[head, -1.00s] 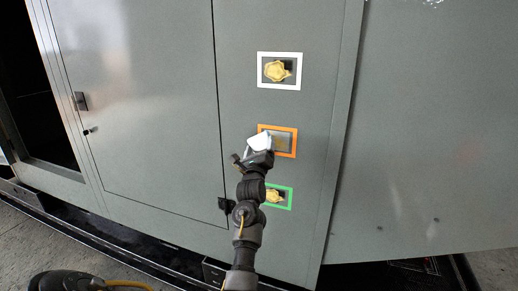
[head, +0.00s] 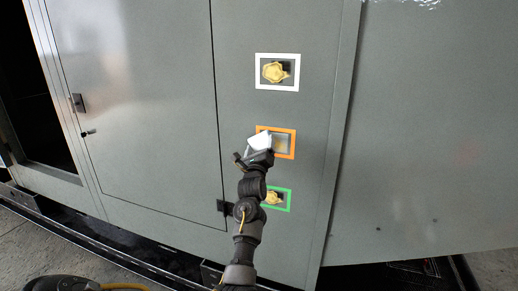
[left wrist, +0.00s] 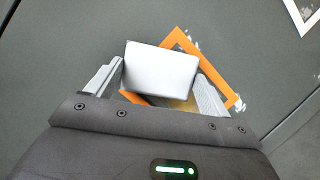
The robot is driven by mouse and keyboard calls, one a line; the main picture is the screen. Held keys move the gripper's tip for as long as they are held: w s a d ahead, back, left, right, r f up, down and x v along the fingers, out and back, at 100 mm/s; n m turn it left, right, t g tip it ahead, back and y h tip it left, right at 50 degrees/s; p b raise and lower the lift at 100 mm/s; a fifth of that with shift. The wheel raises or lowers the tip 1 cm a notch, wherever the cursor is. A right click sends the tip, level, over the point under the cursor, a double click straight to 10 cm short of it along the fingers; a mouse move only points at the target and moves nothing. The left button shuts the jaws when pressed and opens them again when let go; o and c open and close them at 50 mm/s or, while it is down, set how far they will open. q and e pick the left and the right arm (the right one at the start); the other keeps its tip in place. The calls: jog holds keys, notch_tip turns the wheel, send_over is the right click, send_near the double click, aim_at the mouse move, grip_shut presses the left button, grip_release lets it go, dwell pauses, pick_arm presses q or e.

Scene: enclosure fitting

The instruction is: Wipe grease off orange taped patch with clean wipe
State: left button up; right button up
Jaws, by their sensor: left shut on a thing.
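The orange taped patch (head: 291,145) is a square frame on the grey enclosure panel, between a white one and a green one. A thin yellowish smear shows inside it, partly hidden by my gripper. My left gripper (head: 258,151) is shut on a white wipe (head: 261,140) in front of the patch's left part. In the left wrist view the white wipe (left wrist: 161,70) sits between the fingers and overlaps the orange frame (left wrist: 216,75). I cannot tell whether the wipe touches the panel. My right gripper is not in view.
A white taped patch (head: 297,73) above holds a thick yellow grease blob (head: 275,72). A green taped patch (head: 289,200) below also holds yellow grease (head: 273,198), partly behind my arm. A closed door (head: 150,100) with a handle is at left.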

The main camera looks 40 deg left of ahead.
pick_arm(q)
jog(key=shift+d, duration=0.1)
jog(key=shift+w+d+r+p, duration=0.1)
jog(key=shift+w+d+p, duration=0.1)
jog(key=shift+d+p, duration=0.25)
jog(key=shift+w+d+p, duration=0.15)
jog(key=shift+d+p, duration=0.05)
jog(key=shift+d, duration=0.35)
jog(key=shift+w+d, duration=0.1)
jog(key=shift+d, duration=0.4)
jog(key=shift+w+d+p, duration=0.35)
jog(key=shift+d, duration=0.45)
jog(key=shift+w+d+p, duration=0.35)
jog(key=shift+d, duration=0.4)
